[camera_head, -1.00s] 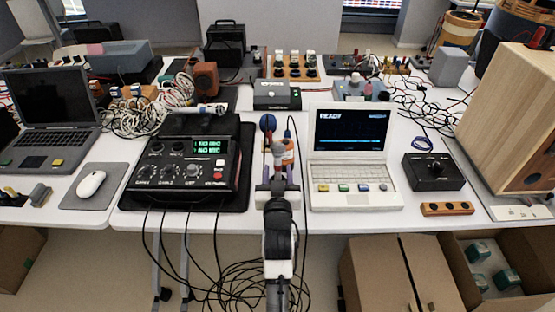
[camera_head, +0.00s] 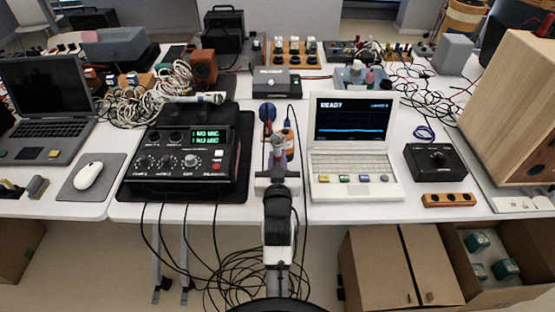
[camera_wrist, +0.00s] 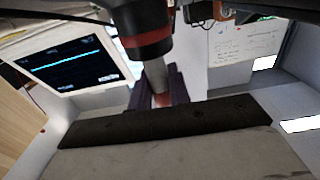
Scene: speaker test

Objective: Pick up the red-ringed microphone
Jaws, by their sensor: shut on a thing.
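The red-ringed microphone (camera_wrist: 146,40) shows large in the wrist view, with a dark head, a red band and a narrower grey body. My gripper (camera_wrist: 158,95) is shut on this body, with a dark purple finger on either side. In the head view my gripper (camera_head: 278,158) is over the front of the table, between the black mixer and the white laptop. The microphone is small there and hard to make out against the fingers.
The black mixer (camera_head: 180,160) stands to the left and the white laptop (camera_head: 352,160) to the right. A blue round-topped item (camera_head: 267,112) and an orange item (camera_head: 289,140) are just behind my gripper. The table (camera_head: 230,205) has bare strips. Cables hang below its front edge.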

